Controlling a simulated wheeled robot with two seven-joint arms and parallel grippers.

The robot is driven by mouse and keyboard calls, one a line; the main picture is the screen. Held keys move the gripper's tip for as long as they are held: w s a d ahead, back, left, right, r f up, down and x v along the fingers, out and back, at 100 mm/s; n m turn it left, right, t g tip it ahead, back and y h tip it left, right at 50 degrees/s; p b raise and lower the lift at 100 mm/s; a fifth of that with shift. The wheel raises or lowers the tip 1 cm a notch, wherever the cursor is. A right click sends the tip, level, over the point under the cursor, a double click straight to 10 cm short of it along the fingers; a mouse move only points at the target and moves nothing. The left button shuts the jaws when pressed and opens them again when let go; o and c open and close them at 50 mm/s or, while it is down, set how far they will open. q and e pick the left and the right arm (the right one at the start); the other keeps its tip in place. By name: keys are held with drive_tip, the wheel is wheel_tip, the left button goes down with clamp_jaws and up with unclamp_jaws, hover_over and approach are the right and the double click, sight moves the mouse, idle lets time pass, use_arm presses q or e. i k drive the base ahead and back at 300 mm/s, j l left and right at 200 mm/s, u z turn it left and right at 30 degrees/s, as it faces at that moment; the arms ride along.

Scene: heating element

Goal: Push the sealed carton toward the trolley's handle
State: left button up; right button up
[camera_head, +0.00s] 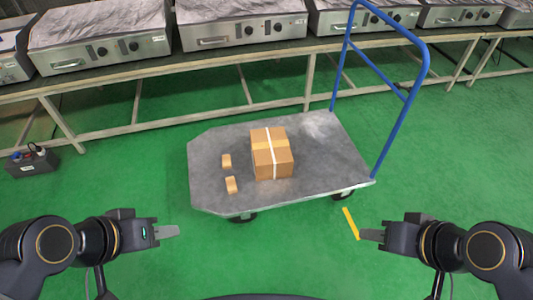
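The sealed carton (272,163) is a brown box with a pale tape strip. It sits upright near the middle of the grey trolley deck (210,190). The trolley's blue handle (411,95) rises at the deck's right end, with bare deck between it and the carton. My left gripper (178,231) is off the trolley's front left, over the floor, apart from the carton. My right gripper (361,235) is off the trolley's front right, near the floor's yellow mark, touching nothing. Each gripper's fingers overlap in this view, so their opening does not show.
Two small brown blocks (227,161) (232,185) lie on the deck left of the carton. A long bench (130,82) with several steel griddles (243,25) runs behind the trolley. A dark box (32,162) stands on the floor at left.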

sight(272, 159)
drive_tip(key=i+j+u, duration=0.35)
drive_tip(key=i+j, duration=0.25)
drive_tip(key=i+j+u, duration=0.35)
drive_tip(key=i+j, duration=0.3)
drive_tip(key=i, duration=0.05)
